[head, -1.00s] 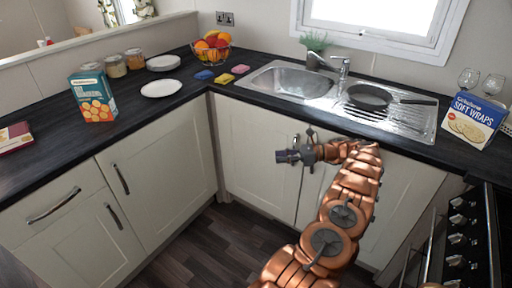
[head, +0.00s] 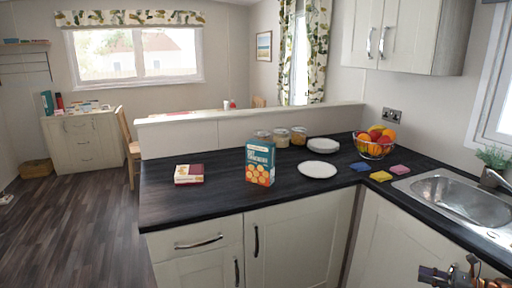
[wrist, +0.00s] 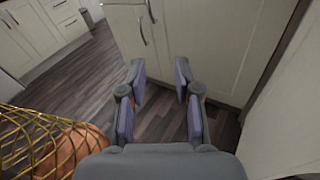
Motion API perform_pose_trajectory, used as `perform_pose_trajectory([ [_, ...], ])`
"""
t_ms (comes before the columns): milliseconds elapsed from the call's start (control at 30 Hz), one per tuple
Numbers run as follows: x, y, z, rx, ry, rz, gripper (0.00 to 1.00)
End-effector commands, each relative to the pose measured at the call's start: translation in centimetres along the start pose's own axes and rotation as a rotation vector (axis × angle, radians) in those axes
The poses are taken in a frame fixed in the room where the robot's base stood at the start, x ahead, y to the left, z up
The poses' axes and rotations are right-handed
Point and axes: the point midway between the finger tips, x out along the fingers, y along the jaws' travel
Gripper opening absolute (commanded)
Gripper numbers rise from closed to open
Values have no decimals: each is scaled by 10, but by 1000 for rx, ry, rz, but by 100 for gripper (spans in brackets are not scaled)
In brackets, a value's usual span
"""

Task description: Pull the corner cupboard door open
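The cream corner cupboard door (head: 392,240) is partly in view below the sink counter, at the right of the head view; it looks shut there. Its lower part is cut off and I do not see its handle. My gripper (head: 445,277) is at the bottom right edge of the head view, in front of the sink-side cupboards. In the wrist view my gripper (wrist: 160,88) is open, with nothing between its fingers. Beyond them are the floor and cream cupboard fronts. A close cream panel (wrist: 288,125) fills the right side; I cannot tell whether it is the corner door.
The adjoining cupboard door (head: 297,244) has a dark vertical handle. The dark worktop (head: 225,203) holds a cracker box (head: 260,163), a fruit bowl (head: 374,146), plates and jars. Yellow mesh (wrist: 30,135) shows at lower left of the wrist view. Open floor (head: 75,220) lies left.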

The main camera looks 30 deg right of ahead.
Motion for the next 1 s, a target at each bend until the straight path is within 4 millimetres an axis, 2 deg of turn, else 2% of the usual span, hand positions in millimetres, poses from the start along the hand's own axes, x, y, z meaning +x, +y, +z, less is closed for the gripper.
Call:
perform_pose_trajectory([
  [333, 34, -2, 10, -18, 44, 48, 33],
  [567, 66, 0, 24, -43, 102, 94, 33],
  [767, 112, 7, 43, -88, 186, 158, 33],
  [1000, 177, 34, 72, -180, 311, 269, 33],
])
